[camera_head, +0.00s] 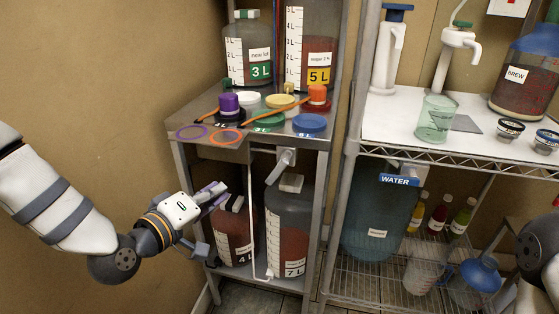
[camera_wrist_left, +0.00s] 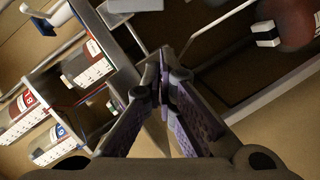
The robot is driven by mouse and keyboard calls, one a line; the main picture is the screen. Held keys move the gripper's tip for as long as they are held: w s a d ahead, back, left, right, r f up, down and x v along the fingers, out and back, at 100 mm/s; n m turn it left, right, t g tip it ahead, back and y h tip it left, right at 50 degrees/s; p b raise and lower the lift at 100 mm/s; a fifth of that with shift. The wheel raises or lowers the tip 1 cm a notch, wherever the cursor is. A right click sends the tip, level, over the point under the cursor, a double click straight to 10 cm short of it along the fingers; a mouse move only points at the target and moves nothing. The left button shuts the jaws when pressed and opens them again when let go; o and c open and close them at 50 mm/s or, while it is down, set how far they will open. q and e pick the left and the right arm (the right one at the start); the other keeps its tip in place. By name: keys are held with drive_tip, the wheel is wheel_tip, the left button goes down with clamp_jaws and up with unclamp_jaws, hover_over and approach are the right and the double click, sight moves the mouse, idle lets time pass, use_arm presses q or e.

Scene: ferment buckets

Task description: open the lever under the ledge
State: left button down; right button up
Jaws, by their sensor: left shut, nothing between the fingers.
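The lever (camera_head: 285,158) is a grey-white handle under the front edge of the ledge (camera_head: 262,143), right of its middle, above the 7 L bucket. My left gripper (camera_head: 222,190) is left of the lever and lower, in front of the 4 L bucket, apart from the lever. Its purple-padded fingers meet at the tips in the left wrist view (camera_wrist_left: 160,72), with nothing between them. I cannot tell for sure whether the lever shows in the left wrist view. My right gripper is outside both views.
The 4 L bucket (camera_head: 233,235) and 7 L bucket (camera_head: 288,225) stand on the lower shelf, with a thin white tube (camera_head: 252,215) between them. Coloured lids and rings lie on the ledge. A wire rack (camera_head: 375,285) stands right. Open space lies left of the stand.

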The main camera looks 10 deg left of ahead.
sight(277, 171)
use_arm(q)
drive_tip(key=w+d+b, duration=0.1)
drive_tip(key=w+d, duration=0.4)
drive_tip(key=w, duration=0.5)
drive_tip(key=shift+w+d+f+t+b, duration=0.3)
drive_tip(key=shift+w+d+f+t, duration=0.05)
drive_tip(key=shift+d+t, duration=0.05)
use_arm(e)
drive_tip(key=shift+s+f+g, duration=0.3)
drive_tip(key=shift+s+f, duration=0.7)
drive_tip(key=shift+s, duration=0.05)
use_arm(q)
drive_tip(key=shift+s+d+f+n+h+b, duration=0.15)
drive_tip(key=shift+d+f+n+b, duration=0.2)
drive_tip(key=shift+n, duration=0.2)
drive_tip(key=shift+w+d+f+n+h+b, duration=0.15)
drive_tip(key=shift+d+f+n+b, duration=0.1)
drive_tip(key=shift+f+n, duration=0.25)
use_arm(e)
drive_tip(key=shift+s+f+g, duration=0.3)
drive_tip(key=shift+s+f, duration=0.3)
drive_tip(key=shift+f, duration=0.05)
